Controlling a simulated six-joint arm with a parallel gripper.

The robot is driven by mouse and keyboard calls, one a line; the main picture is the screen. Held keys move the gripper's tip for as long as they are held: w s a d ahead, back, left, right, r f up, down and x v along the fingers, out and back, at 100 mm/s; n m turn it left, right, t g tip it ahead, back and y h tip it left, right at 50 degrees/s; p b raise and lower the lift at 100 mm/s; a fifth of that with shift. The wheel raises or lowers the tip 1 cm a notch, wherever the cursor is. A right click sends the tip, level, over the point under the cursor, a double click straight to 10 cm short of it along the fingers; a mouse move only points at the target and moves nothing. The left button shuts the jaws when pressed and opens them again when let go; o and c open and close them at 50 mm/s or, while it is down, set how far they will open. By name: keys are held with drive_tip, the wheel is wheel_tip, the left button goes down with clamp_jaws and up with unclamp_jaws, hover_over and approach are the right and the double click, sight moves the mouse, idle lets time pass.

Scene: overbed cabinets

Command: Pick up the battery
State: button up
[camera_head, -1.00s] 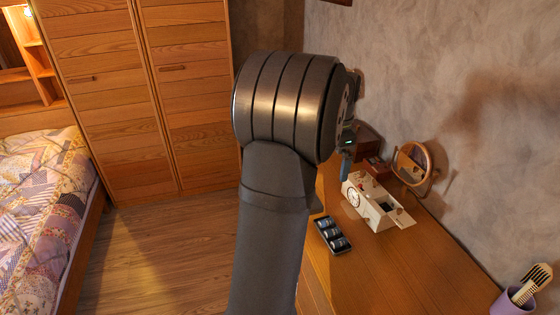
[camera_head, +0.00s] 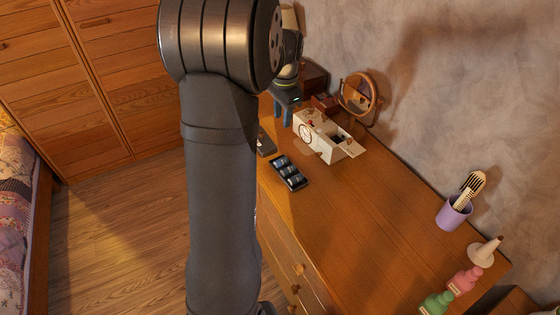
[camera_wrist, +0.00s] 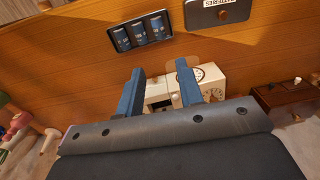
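Three dark cylindrical batteries (camera_wrist: 139,33) lie side by side in a black tray (camera_wrist: 169,38) in the wrist view. In the head view the black tray (camera_head: 303,186) with the batteries sits near the dresser's front edge. A white clock-like device (camera_head: 313,140) stands behind it, with an open dark compartment (camera_wrist: 158,94) seen between my fingers in the wrist view. My gripper (camera_wrist: 159,84) has two blue fingers spread apart with nothing held between them. In the head view my gripper (camera_head: 284,110) is above the dresser's far end, apart from the tray.
A dark labelled box (camera_wrist: 217,14) lies beside the tray. A round mirror (camera_head: 357,93) and small brown drawers (camera_wrist: 286,98) stand near the device. A purple cup (camera_head: 453,214) with a brush and several bottles (camera_head: 464,279) are at the right. The dresser's middle (camera_head: 365,205) is clear.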

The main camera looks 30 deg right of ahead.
hover_over(283, 160)
drive_tip(key=f, duration=1.3)
drive_tip(key=shift+a+f, duration=0.2)
drive_tip(key=shift+a, duration=0.1)
drive_tip(key=shift+d+f, duration=0.2)
drive_tip(key=shift+f, duration=1.15)
drive_tip(key=shift+d+f, duration=0.15)
drive_tip(key=shift+f, duration=1.35)
drive_tip(key=c, duration=0.6)
drive_tip(key=o, duration=0.6)
drive_tip(key=shift+s, duration=0.1)
wheel_tip(283, 160, up, 18)
drive_tip(key=shift+s+a+f, duration=0.15)
drive_tip(key=shift+s+a, duration=0.15)
drive_tip(key=shift+a, duration=0.05)
